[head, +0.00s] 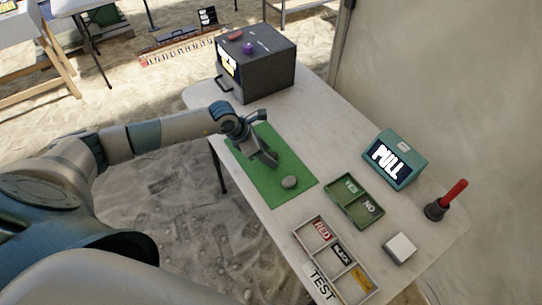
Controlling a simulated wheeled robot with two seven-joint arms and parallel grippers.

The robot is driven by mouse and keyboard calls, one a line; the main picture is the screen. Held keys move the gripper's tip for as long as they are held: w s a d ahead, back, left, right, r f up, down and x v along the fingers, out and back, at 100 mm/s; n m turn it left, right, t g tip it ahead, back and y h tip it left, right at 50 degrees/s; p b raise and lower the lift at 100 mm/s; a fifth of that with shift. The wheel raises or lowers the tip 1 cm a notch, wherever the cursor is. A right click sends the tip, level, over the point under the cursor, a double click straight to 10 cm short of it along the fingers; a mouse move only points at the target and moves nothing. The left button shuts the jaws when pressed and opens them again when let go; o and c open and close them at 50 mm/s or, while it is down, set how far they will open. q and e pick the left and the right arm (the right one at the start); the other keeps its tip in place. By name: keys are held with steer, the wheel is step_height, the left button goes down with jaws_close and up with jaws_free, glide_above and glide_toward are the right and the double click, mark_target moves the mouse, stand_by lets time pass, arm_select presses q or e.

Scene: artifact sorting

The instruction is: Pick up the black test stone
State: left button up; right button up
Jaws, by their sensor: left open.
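A grey tray (297,234) marked TEST lies at the near end of the table. It has compartments with red, black and yellow pieces. The black piece (341,254), lettered BLACK, lies in the middle part of the tray; I cannot tell how thick it is. My left gripper (268,156) is open over the green mat (258,175), up and left of the tray and well apart from it. A grey rounded stone (289,182) lies on the mat just below and right of the gripper. My right gripper is not in view.
A green tray (335,202) marked YES and NO lies right of the mat. A teal PULL box (394,160), a red-handled tool (446,200) and a white-topped block (400,248) stand at the right. A dark machine (268,75) stands at the far end.

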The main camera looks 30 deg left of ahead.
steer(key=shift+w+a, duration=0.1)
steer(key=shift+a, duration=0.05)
arm_select(q)
steer(key=c, duration=1)
steer(key=shift+c, duration=0.6)
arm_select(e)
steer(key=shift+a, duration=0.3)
arm_select(q)
steer(key=shift+r, duration=0.15)
